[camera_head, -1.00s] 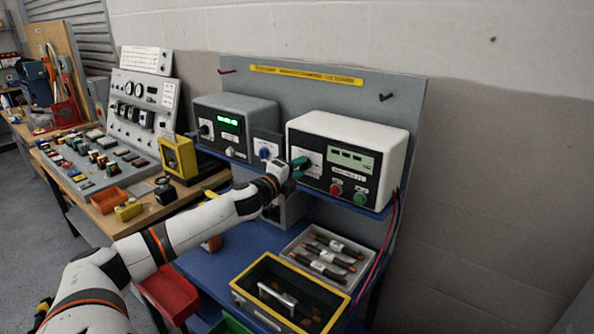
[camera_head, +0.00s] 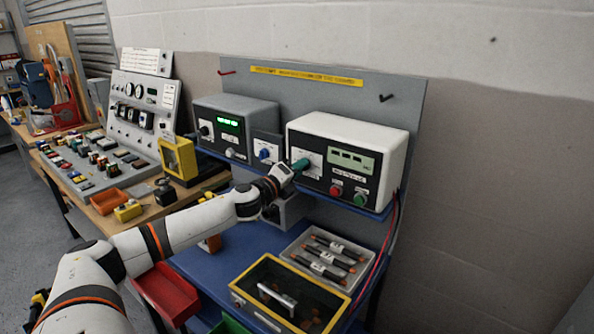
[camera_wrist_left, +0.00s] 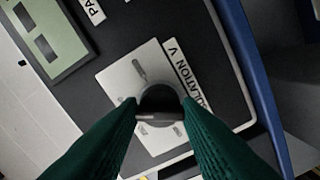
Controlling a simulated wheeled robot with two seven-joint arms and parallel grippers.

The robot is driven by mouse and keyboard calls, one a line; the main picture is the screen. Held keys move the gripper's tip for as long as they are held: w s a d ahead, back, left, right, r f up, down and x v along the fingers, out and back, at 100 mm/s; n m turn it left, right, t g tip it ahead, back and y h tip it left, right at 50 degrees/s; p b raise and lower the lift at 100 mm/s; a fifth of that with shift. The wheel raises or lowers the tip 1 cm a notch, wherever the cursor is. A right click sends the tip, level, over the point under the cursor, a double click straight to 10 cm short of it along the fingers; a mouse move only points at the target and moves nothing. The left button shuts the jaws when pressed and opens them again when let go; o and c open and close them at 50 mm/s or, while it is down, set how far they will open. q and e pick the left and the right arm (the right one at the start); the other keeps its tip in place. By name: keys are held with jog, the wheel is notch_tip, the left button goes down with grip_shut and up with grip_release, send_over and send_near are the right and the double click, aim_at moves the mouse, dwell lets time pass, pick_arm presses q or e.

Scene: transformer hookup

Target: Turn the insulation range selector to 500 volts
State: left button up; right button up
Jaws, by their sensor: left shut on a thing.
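The insulation range selector is a dark round knob (camera_wrist_left: 158,104) on a pale square plate (camera_wrist_left: 118,80), beside a label partly reading "ULATION V". My left gripper (camera_wrist_left: 160,122) has its green fingers on both sides of the knob and is shut on it. In the head view the left gripper (camera_head: 300,165) is at the left part of the white tester's (camera_head: 345,130) front and hides the knob. The printing on the plate is too small to read, so I cannot tell which voltage the knob points at. My right gripper is not in view.
The tester has a display (camera_head: 350,160), a red button (camera_head: 336,190) and a green button (camera_head: 360,199) right of the gripper. A grey instrument (camera_head: 235,115) and a small blue-knob unit (camera_head: 265,150) stand left. A yellow-rimmed case (camera_head: 247,279) and a grey tray (camera_head: 290,248) lie below.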

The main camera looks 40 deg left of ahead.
pick_arm(q)
jog(key=o, duration=1)
jog(key=shift+c, duration=0.2)
jog(key=s+d, duration=0.1)
jog(key=s, duration=1.1)
jog(key=shift+d+b, duration=0.15)
jog(key=shift+b, duration=0.3)
jog(key=shift+f, duration=0.1)
